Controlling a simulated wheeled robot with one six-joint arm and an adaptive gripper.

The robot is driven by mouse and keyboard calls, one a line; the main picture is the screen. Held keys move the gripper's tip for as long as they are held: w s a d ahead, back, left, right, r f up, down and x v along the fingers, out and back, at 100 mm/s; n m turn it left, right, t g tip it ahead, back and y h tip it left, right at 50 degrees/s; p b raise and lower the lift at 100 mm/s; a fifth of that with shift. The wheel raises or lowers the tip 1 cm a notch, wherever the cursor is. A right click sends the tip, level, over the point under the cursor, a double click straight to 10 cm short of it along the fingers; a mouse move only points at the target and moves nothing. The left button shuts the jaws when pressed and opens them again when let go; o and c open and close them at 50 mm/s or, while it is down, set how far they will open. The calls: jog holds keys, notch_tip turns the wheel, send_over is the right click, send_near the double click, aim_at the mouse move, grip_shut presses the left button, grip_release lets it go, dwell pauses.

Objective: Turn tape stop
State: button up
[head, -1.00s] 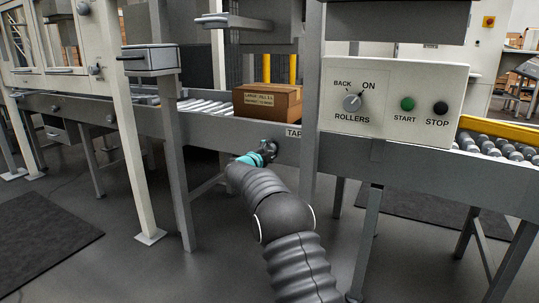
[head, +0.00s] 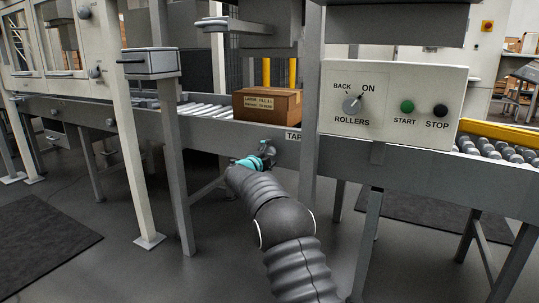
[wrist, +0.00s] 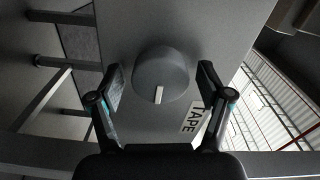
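The tape stop is a round dark grey knob (wrist: 161,73) with a white pointer mark, on the side rail of the conveyor in the wrist view. A label reading TAPE (wrist: 193,119) sits beside it and partly shows in the head view (head: 293,136). My gripper (wrist: 160,78) is open, with one finger on each side of the knob. A gap shows between the knob and the fingers, most clearly on the right. In the head view my gripper (head: 268,151) is at the rail below the carton, and it hides the knob.
A brown carton (head: 267,104) stands on the rollers above the rail. A control box (head: 392,101) with a ROLLERS switch and START and STOP buttons is at right. Grey posts (head: 311,120) stand close to my arm.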

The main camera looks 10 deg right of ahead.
jog(key=v, duration=1.2)
dwell(0.3)
